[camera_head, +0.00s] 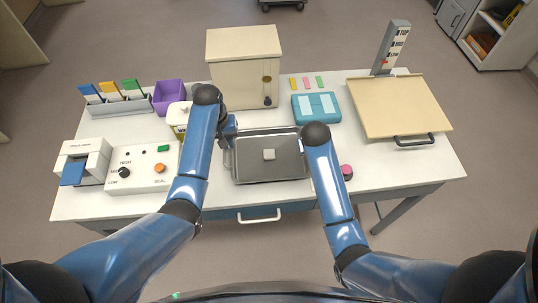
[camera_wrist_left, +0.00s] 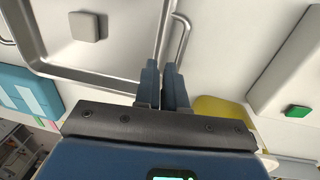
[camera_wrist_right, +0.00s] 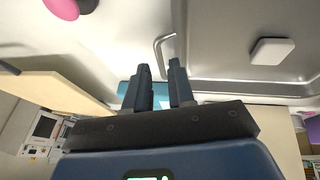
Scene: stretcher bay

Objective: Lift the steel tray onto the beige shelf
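The steel tray (camera_head: 240,172) lies flat on the white table, with a small pale block (camera_head: 268,154) on it. My left gripper (camera_head: 228,143) is at the tray's left end. In the left wrist view its fingers (camera_wrist_left: 162,70) are close together at the tray's handle (camera_wrist_left: 184,38), seemingly closed on it. My right gripper is hidden behind its arm in the head view. In the right wrist view its fingers (camera_wrist_right: 160,70) stand apart, with the other handle (camera_wrist_right: 157,46) reaching between them. The beige shelf (camera_head: 398,104) is at the table's right, empty, with a dark handle in front.
A beige cabinet (camera_head: 243,70) and a teal case (camera_head: 316,107) stand behind the tray. A control box (camera_head: 140,170), yellow container (camera_head: 178,117) and purple bin (camera_head: 169,96) are left. A pink button (camera_head: 346,171) sits beside my right arm. A post (camera_head: 391,47) rises behind the shelf.

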